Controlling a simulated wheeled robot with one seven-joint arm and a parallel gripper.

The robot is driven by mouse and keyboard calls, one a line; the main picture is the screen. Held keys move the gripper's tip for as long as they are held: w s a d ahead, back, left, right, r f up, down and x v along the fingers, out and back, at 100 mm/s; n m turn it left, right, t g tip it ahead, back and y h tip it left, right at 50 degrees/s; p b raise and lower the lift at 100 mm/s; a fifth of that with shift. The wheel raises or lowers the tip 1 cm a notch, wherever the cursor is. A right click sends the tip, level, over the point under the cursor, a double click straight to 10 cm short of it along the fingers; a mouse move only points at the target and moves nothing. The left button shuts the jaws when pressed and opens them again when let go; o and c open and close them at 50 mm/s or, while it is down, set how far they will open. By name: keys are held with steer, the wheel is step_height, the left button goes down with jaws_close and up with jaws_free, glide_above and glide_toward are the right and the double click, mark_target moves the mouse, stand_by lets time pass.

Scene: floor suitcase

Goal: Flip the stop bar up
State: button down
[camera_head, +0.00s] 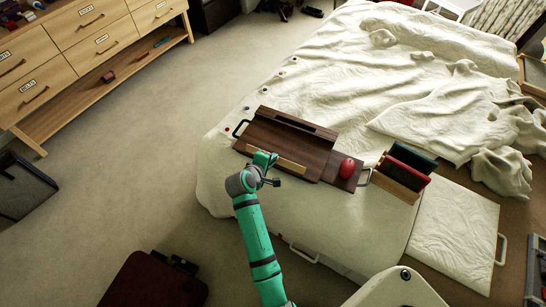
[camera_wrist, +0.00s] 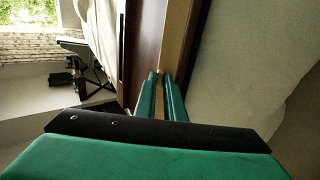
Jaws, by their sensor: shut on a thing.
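The stop bar (camera_head: 292,167) is a light wooden strip along the near edge of a dark brown wooden lap desk (camera_head: 290,140), which lies on the bed. The dark board (camera_wrist: 143,45) shows beside the bar. The fingers hide part of the bar, and I cannot tell its exact tilt.
A red mouse (camera_head: 347,168) sits on the desk's right part. A box of upright dividers (camera_head: 400,176) stands further right on the bed. Crumpled white bedding (camera_head: 370,80) lies behind. A dark red suitcase (camera_head: 150,282) is on the floor at lower left. Open carpet lies left.

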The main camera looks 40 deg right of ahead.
steer(key=h, duration=0.1)
steer(key=a+f+t+h, duration=0.1)
steer(key=t+h, duration=0.1)
steer(key=shift+s+a+f+h, duration=0.15)
steer(key=shift+s+a+h, duration=0.15)
steer(key=shift+s+a+f+t+h, duration=0.1)
steer(key=shift+f+t+h, duration=0.1)
steer(key=shift+t+h, duration=0.3)
steer(key=shift+s+a+f+t+h, duration=0.15)
steer(key=shift+t+h, duration=0.15)
steer(key=shift+h, duration=0.6)
steer(key=c, duration=1.8)
jaws_free()
steer(key=shift+c, duration=0.2)
steer(key=shift+d, duration=0.15)
